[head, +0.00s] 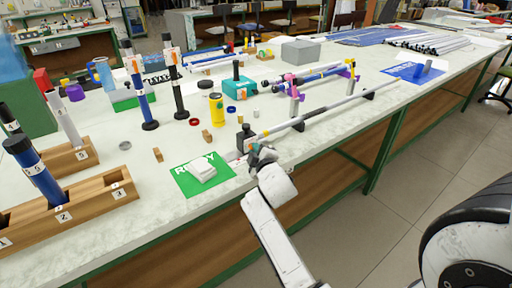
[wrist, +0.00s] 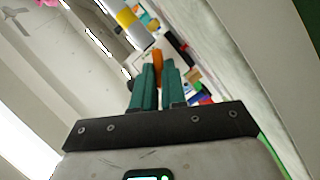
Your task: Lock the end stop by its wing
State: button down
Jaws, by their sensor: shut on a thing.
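The end stop looks to be the dark block (head: 245,136) at the near end of the long rod (head: 325,107) on the bench; my gripper partly covers this spot. My gripper (head: 258,153) is right beside it in the head view. In the wrist view my gripper (wrist: 157,70) has its two teal fingers close together, shut on a small orange piece (wrist: 157,57) that looks like the wing. A black block (wrist: 176,42) lies just beyond the fingertips. Whether the wing is turned to locked cannot be told.
A green mat marked READY (head: 185,182) holds white pieces left of my gripper. Wooden numbered racks (head: 95,208) stand at left. Upright blue and black posts (head: 178,95), a yellow cylinder (head: 216,109) and a teal box (head: 238,87) stand behind. A blue mat (head: 402,71) lies at far right.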

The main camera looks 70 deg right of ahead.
jog(key=r+m+y+p, duration=0.1)
jog(key=m+p, duration=0.1)
jog(key=p, duration=0.2)
jog(key=m+p, duration=0.1)
jog(key=p, duration=0.1)
jog(key=m+y+p, duration=0.1)
jog(key=p, duration=0.2)
jog(key=shift+s+d+m+y, duration=0.15)
jog(key=shift+d+m+y, duration=0.05)
jog(key=shift+m+y, duration=0.1)
jog(key=shift+d+f+m+t+y+p, duration=0.15)
jog(key=shift+m+t+y+p, duration=0.25)
jog(key=shift+m+y+p, duration=0.3)
jog(key=shift+s+f+m+t+y, duration=0.15)
jog(key=shift+m+t+y, duration=0.25)
jog(key=shift+m, duration=0.7)
jog(key=shift+d, duration=0.1)
jog(key=c, duration=1.2)
grip_release()
jog(key=b+v, duration=0.1)
jog(key=v, duration=1)
jog(key=shift+d, duration=0.15)
